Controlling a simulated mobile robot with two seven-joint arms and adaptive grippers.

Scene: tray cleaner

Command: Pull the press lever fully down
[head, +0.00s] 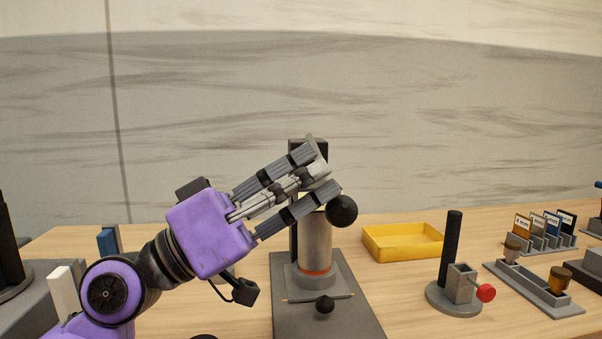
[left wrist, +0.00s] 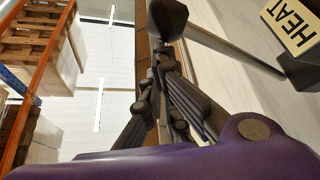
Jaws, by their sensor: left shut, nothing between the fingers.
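The press stands in the middle of the head view, with a grey cylinder (head: 316,245), a dark upright behind it and a dark base plate (head: 357,300). Its lever ends in a black ball knob (head: 342,211). My left gripper (head: 324,170) is shut and empty, across the top of the press, with its fingertips just above and left of the knob. In the left wrist view the closed fingertips (left wrist: 165,62) point at the dark knob (left wrist: 167,18), and a dark lever rod (left wrist: 238,54) runs to a block. Whether they touch is unclear. The gripper hides part of the press top.
A yellow tray (head: 403,254) lies right of the press. Further right are a grey stand with a dark post and red knob (head: 486,293), a holder with small cups and a card rack (head: 545,243). A HEAT sign (left wrist: 288,24) shows in the left wrist view.

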